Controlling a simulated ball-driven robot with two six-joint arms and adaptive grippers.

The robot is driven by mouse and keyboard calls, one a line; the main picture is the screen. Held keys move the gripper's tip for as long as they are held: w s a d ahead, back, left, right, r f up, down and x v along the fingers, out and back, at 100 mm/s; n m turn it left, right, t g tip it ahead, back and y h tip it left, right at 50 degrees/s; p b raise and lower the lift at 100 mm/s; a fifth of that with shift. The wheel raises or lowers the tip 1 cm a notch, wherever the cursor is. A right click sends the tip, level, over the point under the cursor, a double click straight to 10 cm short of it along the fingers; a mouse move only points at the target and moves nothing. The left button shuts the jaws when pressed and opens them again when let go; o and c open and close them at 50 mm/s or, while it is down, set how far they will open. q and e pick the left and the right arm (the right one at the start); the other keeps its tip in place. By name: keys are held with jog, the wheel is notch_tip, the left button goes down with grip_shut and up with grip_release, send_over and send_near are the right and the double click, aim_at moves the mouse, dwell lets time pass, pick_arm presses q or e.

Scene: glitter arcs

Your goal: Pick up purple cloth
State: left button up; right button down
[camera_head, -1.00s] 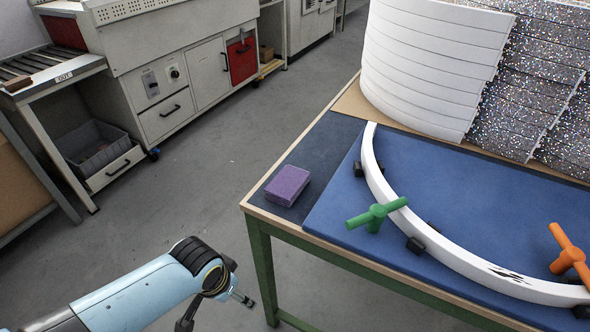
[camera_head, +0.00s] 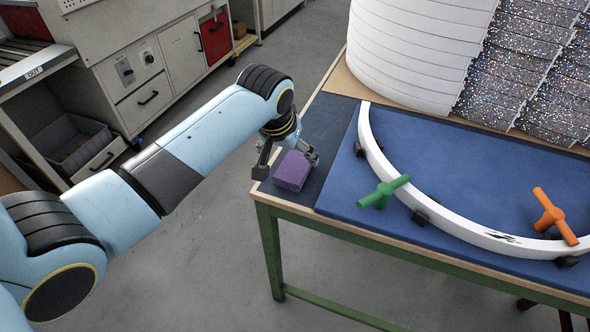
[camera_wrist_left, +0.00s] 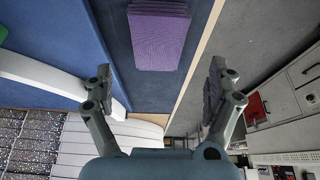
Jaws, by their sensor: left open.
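The purple cloth (camera_head: 292,171) is a folded, block-like stack on the dark mat at the table's left corner. In the left wrist view the purple cloth (camera_wrist_left: 158,38) lies at the top middle, ahead of the gap between the fingers. My left gripper (camera_head: 287,166) is at the cloth's far side in the head view, with a finger showing on either side of it. In the wrist view my left gripper (camera_wrist_left: 158,88) is wide open with nothing between its fingers. My right gripper is not in view.
A blue mat (camera_head: 340,185) covers much of the table. On it lie a white curved strip (camera_head: 385,180), a green T-handle (camera_head: 384,192) and an orange T-handle (camera_head: 555,215). Stacked white arcs (camera_head: 415,50) stand at the back. Grey floor (camera_head: 200,240) is clear left of the table.

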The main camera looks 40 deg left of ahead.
aim_at(294, 168)
pick_arm(q)
jog(key=x, duration=0.6)
jog(key=shift+s+d, duration=0.1)
jog(key=shift+d, duration=0.1)
jog(key=shift+f, duration=0.2)
dwell(0.4)
jog(key=shift+s+d, duration=0.1)
jog(key=shift+s, duration=0.05)
jog(key=c, duration=1.1)
